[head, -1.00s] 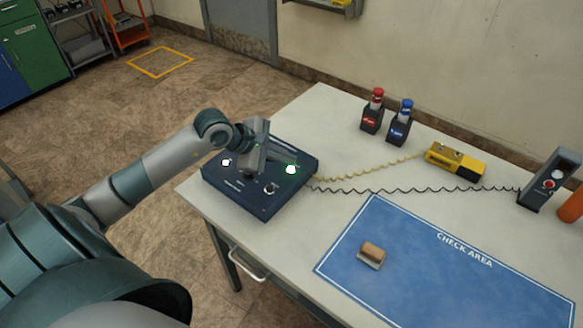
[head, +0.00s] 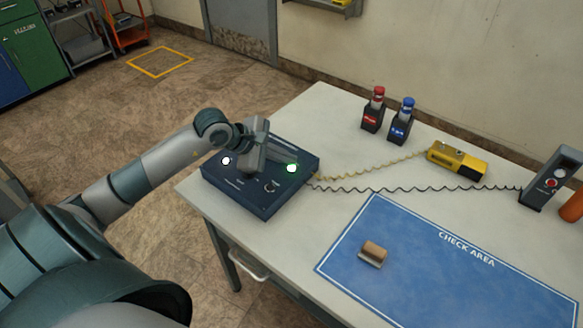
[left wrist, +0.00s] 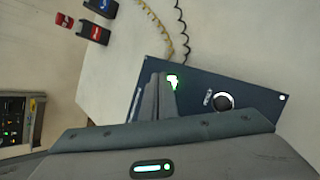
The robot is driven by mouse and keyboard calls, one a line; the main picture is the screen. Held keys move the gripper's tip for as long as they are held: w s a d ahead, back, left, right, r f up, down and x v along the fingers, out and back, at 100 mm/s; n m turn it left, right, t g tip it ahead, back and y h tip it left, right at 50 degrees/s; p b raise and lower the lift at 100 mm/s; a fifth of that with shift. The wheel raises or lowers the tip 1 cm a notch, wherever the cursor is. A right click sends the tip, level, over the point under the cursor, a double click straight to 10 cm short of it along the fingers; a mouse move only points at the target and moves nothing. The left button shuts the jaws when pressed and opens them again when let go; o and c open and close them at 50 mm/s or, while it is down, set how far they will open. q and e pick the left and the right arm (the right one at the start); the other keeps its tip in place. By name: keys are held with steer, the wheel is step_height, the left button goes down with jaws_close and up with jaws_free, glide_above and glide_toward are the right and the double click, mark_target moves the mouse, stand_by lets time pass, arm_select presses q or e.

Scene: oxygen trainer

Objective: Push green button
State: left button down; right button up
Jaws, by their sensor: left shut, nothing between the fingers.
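The dark blue control box (head: 235,190) sits at the table's near left corner. The green button (head: 292,168) glows on the right part of its top, bright white-green. My left gripper (head: 252,170) is over the box, pointing down, shut and empty, left of the green button in the head view. In the left wrist view the shut fingers (left wrist: 160,82) reach over the box beside the glowing green button (left wrist: 173,82), partly covering it. I cannot tell whether they touch it. A white lit button (head: 226,161) is at the box's left. My right gripper is out of view.
A round knob (head: 270,186) is on the box front. Coiled cords run right to a yellow device (head: 456,160) and a grey unit (head: 551,178). Red (head: 373,110) and blue (head: 402,122) bottles stand behind. A wooden-topped block (head: 373,254) rests on the blue mat (head: 420,280).

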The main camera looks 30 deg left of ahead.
mark_target(290, 168)
arm_select(q)
steer(key=shift+s+a+f, duration=0.1)
steer(key=shift+f, duration=0.05)
steer(key=shift+f, duration=0.15)
steer(key=shift+s+a+f+b, duration=0.3)
steer(key=shift+s+f+b, duration=0.15)
steer(key=shift+b, duration=0.55)
stand_by(0.8)
steer(key=shift+w, duration=0.15)
stand_by(0.3)
steer(key=shift+w+d+r, duration=0.25)
steer(key=shift+w+d, duration=0.15)
stand_by(0.4)
steer(key=shift+w+d+r+p, duration=0.1)
steer(key=shift+r+p, duration=0.2)
steer(key=shift+r, duration=0.65)
steer(key=shift+w+d+r+p, duration=0.15)
steer(key=shift+r+p, duration=0.1)
steer(key=shift+r, duration=0.75)
steer(key=shift+w+d+r+p, duration=0.1)
steer(key=shift+r+p, duration=0.2)
steer(key=shift+r, duration=0.65)
steer(key=shift+r, duration=0.1)
